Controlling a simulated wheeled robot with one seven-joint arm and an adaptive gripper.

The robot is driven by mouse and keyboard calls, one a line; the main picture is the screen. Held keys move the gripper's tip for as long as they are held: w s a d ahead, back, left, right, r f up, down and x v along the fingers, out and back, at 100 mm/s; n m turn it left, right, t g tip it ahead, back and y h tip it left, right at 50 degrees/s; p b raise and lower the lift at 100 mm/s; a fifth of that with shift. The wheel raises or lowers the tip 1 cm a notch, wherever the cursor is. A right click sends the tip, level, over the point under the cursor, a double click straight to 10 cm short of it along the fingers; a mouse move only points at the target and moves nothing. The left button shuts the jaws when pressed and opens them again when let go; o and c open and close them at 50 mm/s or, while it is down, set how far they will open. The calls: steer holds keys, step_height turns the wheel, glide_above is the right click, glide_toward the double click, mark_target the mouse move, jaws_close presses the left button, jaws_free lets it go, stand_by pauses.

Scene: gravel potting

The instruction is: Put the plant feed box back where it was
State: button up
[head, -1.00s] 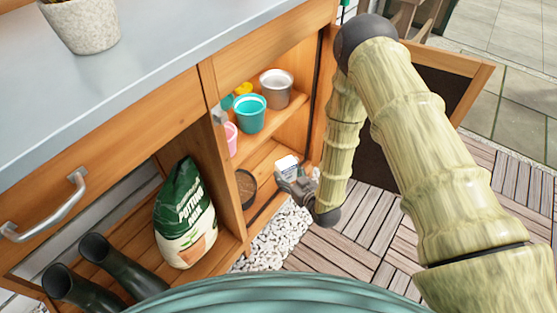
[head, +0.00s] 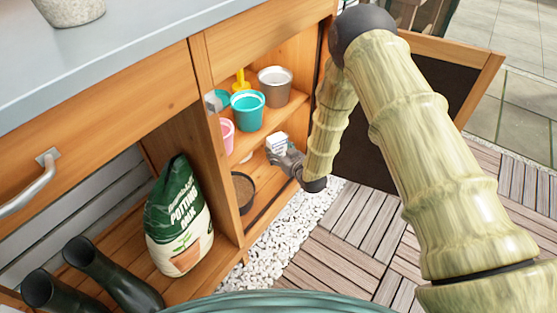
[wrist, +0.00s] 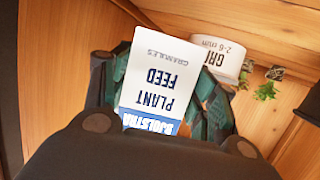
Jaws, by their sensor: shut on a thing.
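The plant feed box (head: 277,144) is a small white box with a blue end. My gripper (head: 287,160) is shut on it, at the opening of the cabinet below the upper shelf. In the wrist view the box (wrist: 155,75) sits between the two green-padded fingers (wrist: 160,98), its label upside down. The lower cabinet shelf (head: 262,203) is partly in view. My arm hides the right part of the cabinet opening. I cannot tell whether the box touches the shelf.
A white tub marked 2-6 mm (wrist: 232,62) and small green plants (wrist: 266,90) are close beyond the box. A dark round pot (head: 243,192) stands left on the lower shelf. The open door (head: 425,110) stands right.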

steer(key=shift+s+f+b, duration=0.1)
steer(key=shift+f+b, duration=0.75)
steer(key=shift+f, duration=0.9)
steer(key=shift+f, duration=0.15)
steer(key=o, duration=1.2)
steer(key=shift+c, duration=0.2)
steer(key=shift+s+d+r, duration=0.1)
steer(key=shift+s+r, duration=0.05)
steer(key=shift+r, duration=0.1)
steer(key=p+v, duration=0.6)
steer(key=v, duration=0.5)
steer(key=shift+s+d, duration=0.2)
steer(key=shift+s, duration=0.1)
